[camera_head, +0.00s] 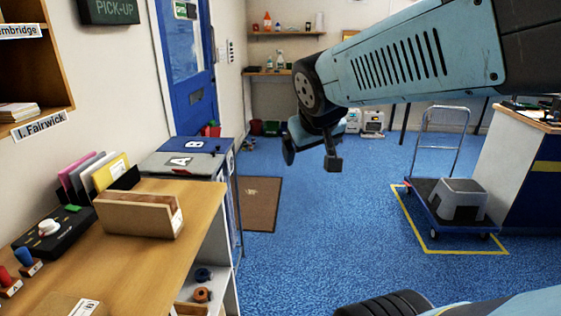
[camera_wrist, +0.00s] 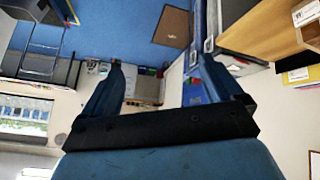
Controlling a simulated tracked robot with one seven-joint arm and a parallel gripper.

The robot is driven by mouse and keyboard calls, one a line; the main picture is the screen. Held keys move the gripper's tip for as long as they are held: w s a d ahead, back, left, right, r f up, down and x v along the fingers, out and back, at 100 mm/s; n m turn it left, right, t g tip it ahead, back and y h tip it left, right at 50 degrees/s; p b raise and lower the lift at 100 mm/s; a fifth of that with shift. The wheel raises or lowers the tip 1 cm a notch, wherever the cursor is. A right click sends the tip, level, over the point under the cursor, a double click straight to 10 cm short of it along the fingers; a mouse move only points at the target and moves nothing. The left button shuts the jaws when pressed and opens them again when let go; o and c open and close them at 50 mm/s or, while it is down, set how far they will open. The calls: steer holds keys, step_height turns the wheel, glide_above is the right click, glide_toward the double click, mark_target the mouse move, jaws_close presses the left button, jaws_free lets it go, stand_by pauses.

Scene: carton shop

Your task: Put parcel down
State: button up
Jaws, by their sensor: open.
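A second flat brown parcel (camera_head: 62,306) with a label is partly cut off at the bottom edge. My gripper (camera_head: 311,158) hangs over the blue floor, well to the right of the counter, apart from both parcels. Its two fingers are spread with nothing between them, as the wrist view also shows (camera_wrist: 154,75).
Two lidded bins, A (camera_head: 185,163) and B (camera_head: 198,146), stand behind the counter. A blue trolley (camera_head: 445,214) carrying a grey step stool (camera_head: 461,200) stands at right. A brown mat (camera_head: 257,203) lies by the bins. The floor in the middle is clear.

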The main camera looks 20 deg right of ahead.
steer(key=s+m+g+y, duration=0.1)
steer(key=s+y, duration=0.1)
steer(key=s, duration=0.6)
steer(key=shift+f+g, duration=0.2)
steer(key=shift+g, duration=0.2)
